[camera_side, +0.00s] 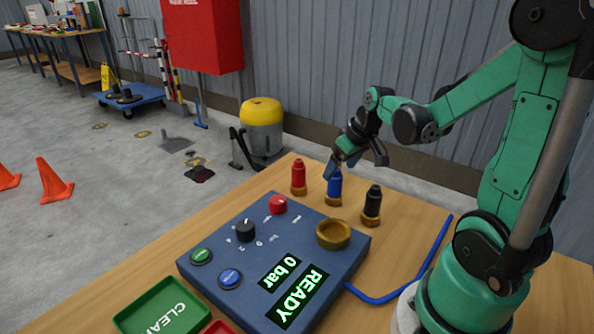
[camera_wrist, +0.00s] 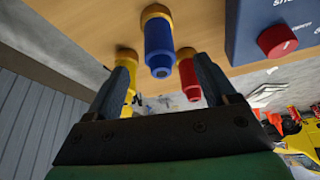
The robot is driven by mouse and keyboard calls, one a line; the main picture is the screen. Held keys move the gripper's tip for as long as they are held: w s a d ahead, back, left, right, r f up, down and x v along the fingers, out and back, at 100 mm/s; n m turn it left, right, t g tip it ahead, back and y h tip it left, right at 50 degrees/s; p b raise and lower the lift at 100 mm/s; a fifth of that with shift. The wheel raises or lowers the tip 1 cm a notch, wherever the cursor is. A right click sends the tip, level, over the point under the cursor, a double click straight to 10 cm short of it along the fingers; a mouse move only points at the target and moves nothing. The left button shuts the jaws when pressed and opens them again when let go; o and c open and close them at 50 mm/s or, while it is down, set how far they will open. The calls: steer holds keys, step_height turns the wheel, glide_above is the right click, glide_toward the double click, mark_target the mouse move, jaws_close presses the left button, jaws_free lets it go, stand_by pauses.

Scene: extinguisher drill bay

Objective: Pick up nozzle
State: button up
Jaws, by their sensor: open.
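Three nozzles with brass bases stand upright in a row on the wooden table: a red nozzle (camera_side: 298,177), a blue nozzle (camera_side: 334,188) and a black nozzle (camera_side: 372,203). My gripper (camera_side: 341,168) is open and low over the blue nozzle's top. In the wrist view the blue nozzle (camera_wrist: 158,45) lies between the lines of my two fingers, just past their tips. No contact with a nozzle is visible.
A blue control box (camera_side: 220,262) stands in front of the nozzles, with buttons, a brass ring (camera_side: 333,234) and a display reading "0 bar READY". A blue hose (camera_side: 400,290) lies right of it. A green "CLEAR" tray (camera_side: 162,308) sits at the front left.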

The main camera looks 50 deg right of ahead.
mark_target(333, 180)
steer(key=shift+x, duration=2.65)
jaws_close()
